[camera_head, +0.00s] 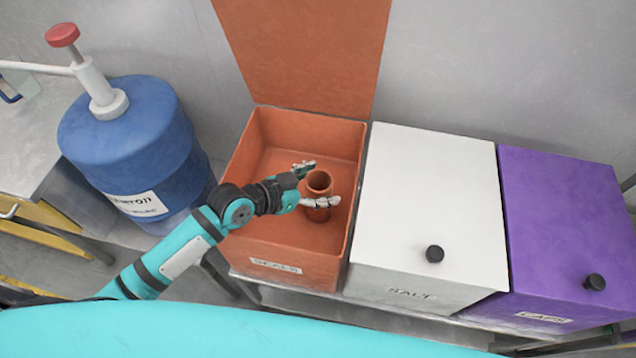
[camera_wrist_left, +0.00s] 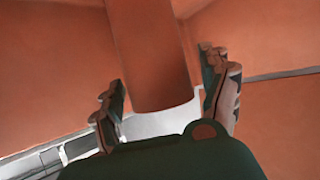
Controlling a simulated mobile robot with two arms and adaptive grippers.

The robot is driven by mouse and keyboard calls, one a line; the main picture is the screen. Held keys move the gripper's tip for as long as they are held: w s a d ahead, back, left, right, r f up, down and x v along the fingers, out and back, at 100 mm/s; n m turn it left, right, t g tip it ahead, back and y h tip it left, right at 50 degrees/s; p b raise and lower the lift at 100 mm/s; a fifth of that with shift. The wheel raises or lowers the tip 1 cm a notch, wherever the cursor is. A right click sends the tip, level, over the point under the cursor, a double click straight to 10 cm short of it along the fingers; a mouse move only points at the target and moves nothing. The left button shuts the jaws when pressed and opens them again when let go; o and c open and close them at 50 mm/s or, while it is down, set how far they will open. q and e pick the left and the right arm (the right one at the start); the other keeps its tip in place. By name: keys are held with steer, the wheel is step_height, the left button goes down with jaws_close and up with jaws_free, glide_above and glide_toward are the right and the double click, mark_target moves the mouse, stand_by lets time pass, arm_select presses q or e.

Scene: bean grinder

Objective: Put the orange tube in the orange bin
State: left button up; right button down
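The orange tube (camera_head: 319,187) is inside the open orange bin (camera_head: 265,235), roughly upright with its round opening facing up. My left gripper (camera_head: 310,185) reaches into the bin, with one finger on either side of the tube's upper part. In the left wrist view, the tube (camera_wrist_left: 152,55) shows between the two spread fingers (camera_wrist_left: 165,95), with a visible gap on the right side. The left gripper looks open. My right gripper is not in view.
The orange bin's lid (camera_head: 305,50) stands raised behind it. A closed white bin (camera_head: 430,210) and a closed purple bin (camera_head: 570,230) stand to the right. A blue barrel (camera_head: 130,145) with a red-topped pump stands close to the left, beside my left arm.

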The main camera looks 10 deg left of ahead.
arm_select(q)
steer(key=shift+r, duration=0.15)
steer(key=shift+s+a+r, duration=0.1)
steer(key=shift+s+a, duration=0.05)
steer(key=v, duration=1.1)
steer(key=shift+s+a, duration=0.15)
steer(key=shift+s, duration=0.05)
steer(key=shift+r, duration=0.1)
stand_by(0.5)
